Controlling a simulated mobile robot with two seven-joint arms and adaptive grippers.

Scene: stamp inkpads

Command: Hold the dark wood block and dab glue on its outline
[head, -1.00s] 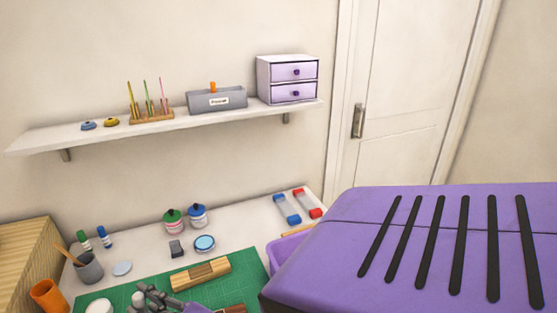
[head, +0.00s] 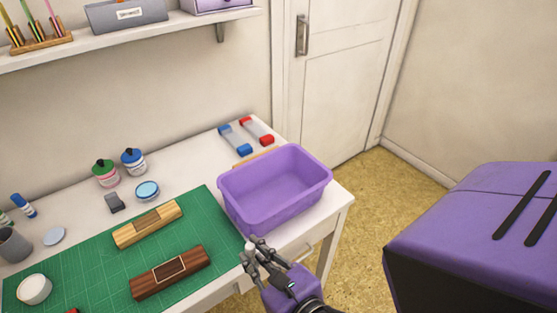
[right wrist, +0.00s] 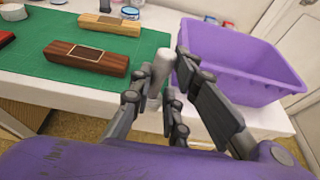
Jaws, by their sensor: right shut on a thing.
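The dark wood block (head: 171,272) lies on the green cutting mat (head: 84,272), with a pale rectangular outline on its top. It also shows in the right wrist view (right wrist: 108,62). My right gripper (head: 259,255) is to the right of the block, past the mat's right end and apart from the block. It is shut on a small whitish cylinder (right wrist: 163,68), which stands up between the fingers; I cannot tell whether it holds glue. A light wood block (head: 133,235) lies behind the dark one on the mat. My left gripper is not in view.
A purple bin (head: 244,210) stands at the table's right end, close behind my right gripper. Behind the mat are two jars (head: 106,176), a blue-lidded tin (head: 147,191) and a grey block.

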